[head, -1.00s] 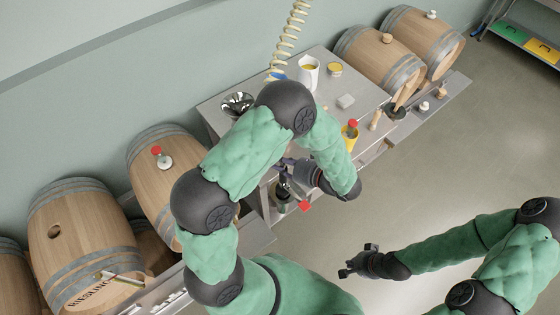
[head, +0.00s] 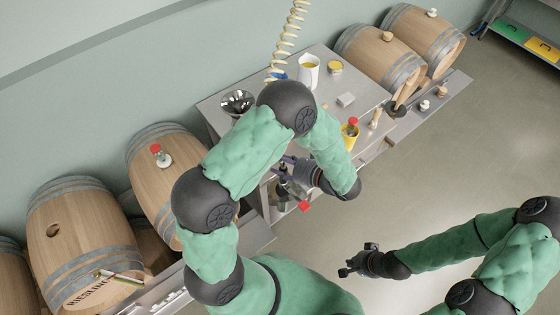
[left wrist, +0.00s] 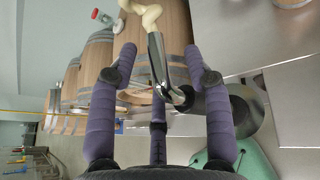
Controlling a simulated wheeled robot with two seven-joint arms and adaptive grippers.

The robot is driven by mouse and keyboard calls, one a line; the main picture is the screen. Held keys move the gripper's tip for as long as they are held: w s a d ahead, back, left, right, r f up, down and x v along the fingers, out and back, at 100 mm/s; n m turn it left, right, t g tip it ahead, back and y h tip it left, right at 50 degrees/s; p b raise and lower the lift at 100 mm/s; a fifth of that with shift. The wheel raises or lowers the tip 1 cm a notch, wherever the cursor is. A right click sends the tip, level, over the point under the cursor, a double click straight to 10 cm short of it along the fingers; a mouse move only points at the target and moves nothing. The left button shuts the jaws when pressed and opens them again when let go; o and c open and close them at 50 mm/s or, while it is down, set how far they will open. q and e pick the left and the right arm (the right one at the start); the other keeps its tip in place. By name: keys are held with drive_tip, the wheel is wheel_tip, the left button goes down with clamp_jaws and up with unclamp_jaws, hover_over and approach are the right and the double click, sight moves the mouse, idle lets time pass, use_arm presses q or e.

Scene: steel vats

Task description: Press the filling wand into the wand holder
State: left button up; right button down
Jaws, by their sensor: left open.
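In the left wrist view the steel filling wand (left wrist: 156,62) hangs from a cream coiled hose (left wrist: 143,12). In the head view my left gripper (head: 285,164) is at the table's front edge. My right gripper (head: 350,266) is away from the table, empty.
Barrels (head: 78,240) line the wall on both sides. A red item (head: 304,206) shows below my left gripper. The floor at right is free.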

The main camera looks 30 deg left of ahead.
use_arm(q)
drive_tip(key=shift+d, duration=0.1)
drive_tip(key=v, duration=1.1)
drive_tip(key=shift+d+r, duration=0.25)
drive_tip(key=shift+d, duration=0.15)
drive_tip(key=shift+s, duration=0.1)
